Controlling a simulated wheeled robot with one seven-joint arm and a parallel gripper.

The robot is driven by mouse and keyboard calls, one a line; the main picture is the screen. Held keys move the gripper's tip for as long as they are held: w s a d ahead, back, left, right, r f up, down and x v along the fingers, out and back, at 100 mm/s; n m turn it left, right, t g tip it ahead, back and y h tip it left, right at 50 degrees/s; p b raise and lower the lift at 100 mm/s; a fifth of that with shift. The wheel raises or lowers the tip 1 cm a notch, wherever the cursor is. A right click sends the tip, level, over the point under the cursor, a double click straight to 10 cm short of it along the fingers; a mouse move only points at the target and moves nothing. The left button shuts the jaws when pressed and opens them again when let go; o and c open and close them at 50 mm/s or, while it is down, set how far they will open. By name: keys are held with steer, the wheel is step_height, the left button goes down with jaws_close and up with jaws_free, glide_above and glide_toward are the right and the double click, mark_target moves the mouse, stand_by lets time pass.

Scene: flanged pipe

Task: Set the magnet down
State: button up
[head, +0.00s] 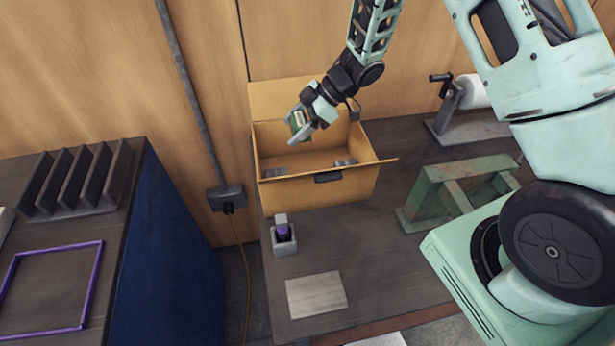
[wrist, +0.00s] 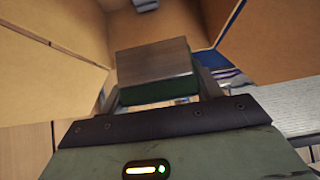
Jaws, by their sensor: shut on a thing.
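The magnet, a block with a bare metal face and green sides, shows in the wrist view (wrist: 154,62). In the head view it is a small green and grey shape (head: 297,121), partly hidden by my gripper. My gripper (head: 301,127) is shut on the magnet and holds it over the open cardboard box (head: 318,192). In the wrist view, the gripper's fingers (wrist: 158,92) are mostly hidden behind the magnet and the wrist housing.
Small grey items (head: 346,163) lie inside the box, whose flaps stand open. A green stand (head: 459,188) is at right. Bench space right of the plate is clear.

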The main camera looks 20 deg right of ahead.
steer(key=shift+w+f+b, duration=0.2)
steer(key=shift+f, duration=0.35)
steer(key=shift+w+f+b, duration=0.15)
steer(key=shift+f, duration=0.35)
step_height(320, 180, down, 10)
steer(key=p, duration=0.3)
steer(key=shift+r, duration=0.2)
steer(key=shift+w+f, duration=0.1)
steer(key=shift+f, duration=0.05)
steer(key=shift+f+b, duration=0.35)
steer(key=shift+f, duration=0.2)
steer(key=shift+f, duration=0.1)
steer(key=o, duration=1.4)
